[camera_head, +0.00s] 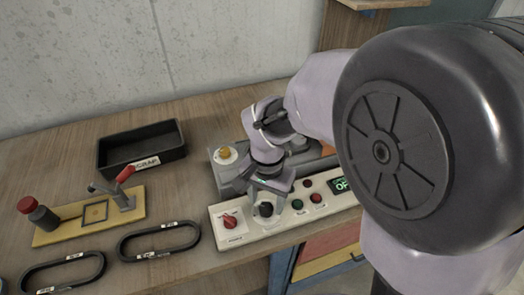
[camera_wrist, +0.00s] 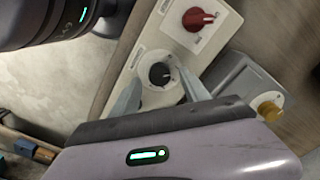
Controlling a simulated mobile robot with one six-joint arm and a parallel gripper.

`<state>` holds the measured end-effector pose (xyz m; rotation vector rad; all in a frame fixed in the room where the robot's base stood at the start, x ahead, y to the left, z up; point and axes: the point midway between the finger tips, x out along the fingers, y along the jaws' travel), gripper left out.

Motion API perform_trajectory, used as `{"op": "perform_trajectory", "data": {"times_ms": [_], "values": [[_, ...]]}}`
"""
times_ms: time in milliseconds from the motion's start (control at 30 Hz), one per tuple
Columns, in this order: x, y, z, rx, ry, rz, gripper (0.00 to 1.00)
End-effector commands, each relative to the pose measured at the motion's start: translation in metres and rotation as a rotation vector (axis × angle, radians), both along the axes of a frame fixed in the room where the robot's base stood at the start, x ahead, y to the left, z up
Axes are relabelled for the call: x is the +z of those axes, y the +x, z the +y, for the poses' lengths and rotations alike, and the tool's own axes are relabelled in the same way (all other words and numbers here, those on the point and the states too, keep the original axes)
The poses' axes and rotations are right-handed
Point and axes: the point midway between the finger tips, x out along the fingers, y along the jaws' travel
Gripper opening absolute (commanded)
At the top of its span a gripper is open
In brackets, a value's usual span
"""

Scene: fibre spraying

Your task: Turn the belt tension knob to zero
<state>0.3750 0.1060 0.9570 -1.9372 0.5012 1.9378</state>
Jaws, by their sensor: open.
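A black round knob with a white pointer line (camera_wrist: 159,74) sits on a white dial plate on the cream control panel (camera_head: 240,240). The same black knob shows in the head view (camera_head: 265,210), partly framed by my gripper. Its label is too small to read, so I cannot confirm that it is the belt tension knob. My gripper (camera_head: 266,203) points down over it. In the wrist view the open fingers (camera_wrist: 160,88) stand on either side of the knob. I cannot tell whether they touch it.
A red knob (camera_head: 229,222) is left of the black one. Green (camera_head: 297,204) and red (camera_head: 316,198) buttons and a lit display (camera_head: 341,185) are to the right. A yellow-topped knob (camera_head: 225,153) stands behind. A black tray (camera_head: 140,149), a clamp fixture (camera_head: 88,217) and belts (camera_head: 158,241) lie left.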

Motion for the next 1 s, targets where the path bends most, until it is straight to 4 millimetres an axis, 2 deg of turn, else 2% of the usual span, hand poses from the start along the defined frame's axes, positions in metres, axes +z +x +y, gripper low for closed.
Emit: {"op": "perform_trajectory", "data": {"times_ms": [33, 133, 433, 467, 700, 733, 1000], "values": [[-0.012, 0.000, 0.000, 0.000, 0.000, 0.001, 0.54], [-0.021, 0.000, 0.000, 0.001, 0.000, 0.001, 0.54], [-0.022, 0.000, 0.000, 0.001, 0.000, 0.000, 0.54], [-0.022, 0.000, 0.000, 0.001, 0.000, 0.000, 0.50], [-0.022, 0.000, 0.000, 0.001, 0.000, 0.000, 0.03], [-0.022, 0.000, 0.000, 0.001, 0.000, 0.000, 0.00], [-0.022, 0.000, 0.000, 0.028, 0.000, 0.000, 0.00]]}}
